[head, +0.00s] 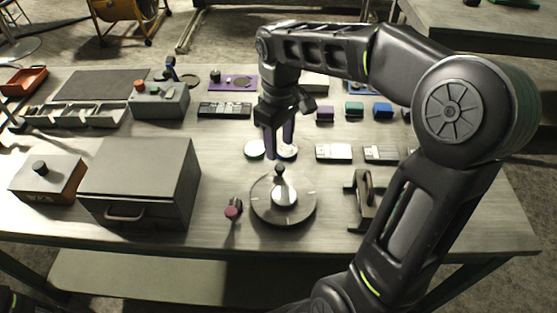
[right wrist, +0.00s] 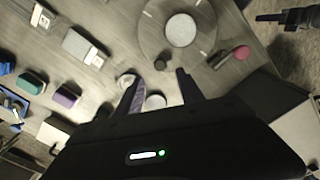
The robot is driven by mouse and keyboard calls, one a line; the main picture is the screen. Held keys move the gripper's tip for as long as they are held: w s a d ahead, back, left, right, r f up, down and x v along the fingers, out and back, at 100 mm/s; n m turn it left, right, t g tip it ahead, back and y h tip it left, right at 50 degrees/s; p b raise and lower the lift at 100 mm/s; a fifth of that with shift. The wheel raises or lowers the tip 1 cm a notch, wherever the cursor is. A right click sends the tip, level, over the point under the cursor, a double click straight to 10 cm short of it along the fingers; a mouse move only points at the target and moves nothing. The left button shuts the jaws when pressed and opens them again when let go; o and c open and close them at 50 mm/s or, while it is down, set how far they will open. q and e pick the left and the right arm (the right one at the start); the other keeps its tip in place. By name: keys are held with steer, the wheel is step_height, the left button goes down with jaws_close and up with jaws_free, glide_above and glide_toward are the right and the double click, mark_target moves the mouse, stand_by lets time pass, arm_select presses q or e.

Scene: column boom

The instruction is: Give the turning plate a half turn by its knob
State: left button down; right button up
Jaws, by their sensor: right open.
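The turning plate (head: 301,205) is a round grey disc with a pale centre, lying on the table near its front edge. It also shows at the top of the right wrist view (right wrist: 152,32). Its dark upright knob (head: 280,172) stands at the far side of the disc. My right gripper (head: 279,150) points down just above and behind the knob. Its fingers are apart with nothing between them, and they also show in the right wrist view (right wrist: 158,83). A dark part of what looks like my left gripper (right wrist: 270,18) shows at the upper right of the wrist view; its jaws are unclear.
A small red-capped piece (head: 232,210) stands just left of the plate. A large grey box with a handle (head: 140,178) is further left, and a dark bracket (head: 362,198) is to the right. White round discs (head: 254,149) lie behind the plate.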

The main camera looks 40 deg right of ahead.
mark_target(280, 167)
step_height(280, 167, down, 7)
steer(key=shift+f, duration=0.15)
stand_by(0.4)
jaws_close()
stand_by(1.2)
